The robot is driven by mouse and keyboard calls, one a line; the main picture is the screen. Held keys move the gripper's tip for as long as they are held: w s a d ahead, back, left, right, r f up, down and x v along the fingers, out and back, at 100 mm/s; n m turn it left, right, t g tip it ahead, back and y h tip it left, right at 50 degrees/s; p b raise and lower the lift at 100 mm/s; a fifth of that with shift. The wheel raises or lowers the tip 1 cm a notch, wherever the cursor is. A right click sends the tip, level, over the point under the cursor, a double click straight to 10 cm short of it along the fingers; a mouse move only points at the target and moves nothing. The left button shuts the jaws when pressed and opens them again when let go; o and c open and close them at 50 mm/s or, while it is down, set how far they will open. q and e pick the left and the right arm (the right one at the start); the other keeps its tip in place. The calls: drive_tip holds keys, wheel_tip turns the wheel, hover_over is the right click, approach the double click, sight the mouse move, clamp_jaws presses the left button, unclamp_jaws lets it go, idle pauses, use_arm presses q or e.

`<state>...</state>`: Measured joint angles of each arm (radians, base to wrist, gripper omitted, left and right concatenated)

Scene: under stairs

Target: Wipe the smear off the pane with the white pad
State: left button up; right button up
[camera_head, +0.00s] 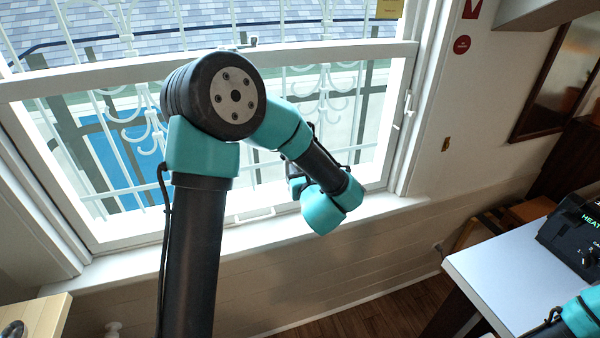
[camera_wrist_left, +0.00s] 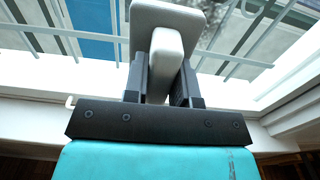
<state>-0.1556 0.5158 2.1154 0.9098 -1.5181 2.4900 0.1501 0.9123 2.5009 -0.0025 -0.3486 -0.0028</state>
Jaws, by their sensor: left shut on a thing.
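The window pane (camera_head: 345,112) is the lower glass in a white frame, with white scrollwork bars outside it. My left gripper (camera_head: 297,180) is mostly hidden behind its teal wrist in the head view, in front of the lower right part of the window. In the left wrist view, my left gripper (camera_wrist_left: 162,80) is shut on the grip of the white pad (camera_wrist_left: 166,48). The pad's broad flat face is at the far end, toward the window. I cannot tell whether it touches the glass. I cannot make out the smear. My right gripper is out of view.
A white sill (camera_head: 250,232) runs under the window. A white table (camera_head: 500,280) at the right carries a black device (camera_head: 575,235). Part of my right arm shows at the bottom right corner. A wooden surface (camera_head: 38,315) is at the bottom left.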

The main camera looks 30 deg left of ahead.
use_arm(q)
drive_tip(key=shift+x, duration=2.6)
drive_tip(key=shift+x, duration=1)
drive_tip(key=shift+d, duration=0.1)
drive_tip(key=shift+w+d, duration=1.1)
drive_tip(key=shift+w, duration=0.1)
drive_tip(key=shift+w+d, duration=0.5)
drive_tip(key=shift+w, duration=0.1)
drive_tip(key=shift+w+d, duration=0.55)
drive_tip(key=shift+w, duration=0.25)
drive_tip(key=shift+c, duration=0.3)
drive_tip(key=shift+w+d+r, duration=0.1)
